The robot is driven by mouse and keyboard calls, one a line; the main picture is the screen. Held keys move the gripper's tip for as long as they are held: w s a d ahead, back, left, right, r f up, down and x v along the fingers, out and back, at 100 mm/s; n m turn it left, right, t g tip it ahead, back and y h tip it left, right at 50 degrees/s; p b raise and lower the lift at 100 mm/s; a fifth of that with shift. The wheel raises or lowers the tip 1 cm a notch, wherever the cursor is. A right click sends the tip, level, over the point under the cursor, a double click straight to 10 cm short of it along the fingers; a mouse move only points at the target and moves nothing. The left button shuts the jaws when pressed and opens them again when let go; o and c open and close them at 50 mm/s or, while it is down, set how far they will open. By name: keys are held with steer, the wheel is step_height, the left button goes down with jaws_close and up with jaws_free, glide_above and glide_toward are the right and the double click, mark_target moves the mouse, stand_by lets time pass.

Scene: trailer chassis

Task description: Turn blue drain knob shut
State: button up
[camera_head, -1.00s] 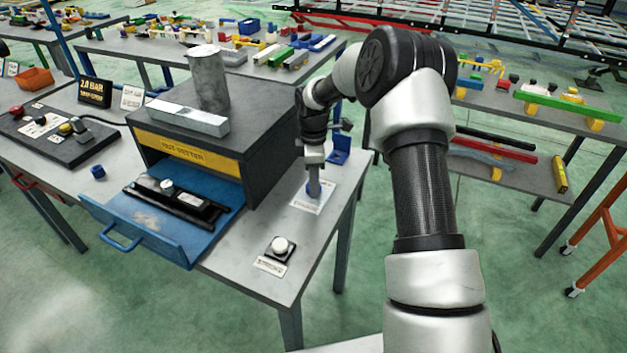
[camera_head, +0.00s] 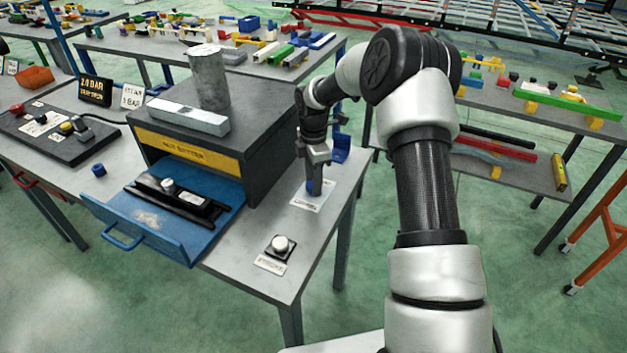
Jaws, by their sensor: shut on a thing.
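The blue drain knob (camera_head: 314,187) sits on a white label plate (camera_head: 305,203) on the grey bench, right of the dark drawer box. My gripper (camera_head: 315,180) points straight down over it and is shut on it. The fingers cover most of the knob, so its turn angle cannot be read. The writing on the plate is too small to read.
The dark box (camera_head: 265,110) stands close left of my gripper, with a steel cylinder (camera_head: 208,78) and metal bar on top. Its blue drawer (camera_head: 150,240) is open. A white round button (camera_head: 280,245) is nearer the front edge. A blue bracket (camera_head: 341,150) stands behind my gripper.

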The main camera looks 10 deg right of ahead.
steer(key=shift+w, duration=0.1)
steer(key=o, duration=1.1)
steer(key=shift+c, duration=0.2)
step_height(320, 180, up, 18)
steer(key=shift+f, duration=0.25)
